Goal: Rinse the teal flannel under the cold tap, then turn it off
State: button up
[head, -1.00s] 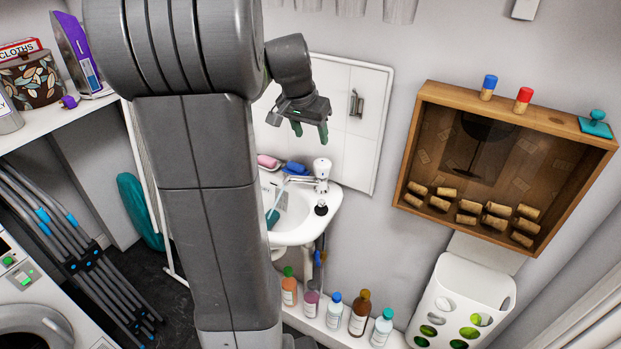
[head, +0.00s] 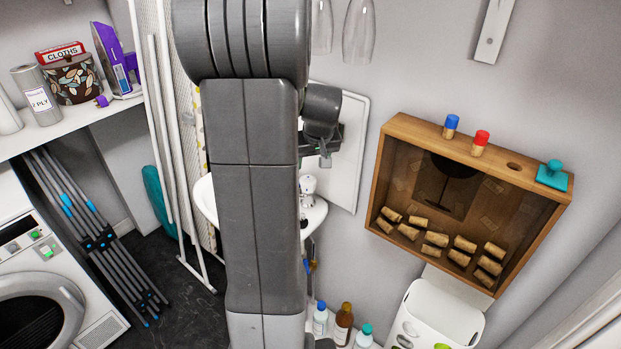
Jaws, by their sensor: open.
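The white basin (head: 317,213) is mostly hidden behind my arm; only its left and right edges show. The white tap (head: 308,185) stands at its right rear, just beside my arm. The spout and any water are hidden. The teal flannel is not visible; the inside of the basin is behind my arm. My gripper (head: 325,160) is open, partly covered by my arm link, and appears above the tap in the picture. I see nothing held in it, and I cannot tell its distance from the tap.
A wooden cork box (head: 395,135) hangs at right, with a white holder (head: 440,315) below. Several bottles (head: 343,322) stand low by the wall. An ironing board (head: 180,130), folded airer (head: 90,235) and washing machine (head: 40,285) are at left. Dark floor (head: 180,300) is clear between.

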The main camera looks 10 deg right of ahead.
jog(key=x, duration=1)
jog(key=shift+f+p, duration=0.2)
jog(key=shift+p, duration=0.15)
jog(key=c, duration=0.7)
jog(key=shift+o, duration=0.2)
jog(key=shift+m, duration=0.3)
jog(key=shift+f+m+h+b, duration=0.15)
jog(key=shift+m+h+b, duration=0.4)
jog(key=shift+m, duration=0.55)
jog(key=m+h+b, duration=0.1)
jog(key=m+b, duration=0.2)
jog(key=b, duration=0.1)
jog(key=shift+w+a+g, duration=0.1)
jog(key=shift+g, duration=0.2)
jog(key=shift+m+b, duration=0.35)
jog(key=shift+m, duration=0.05)
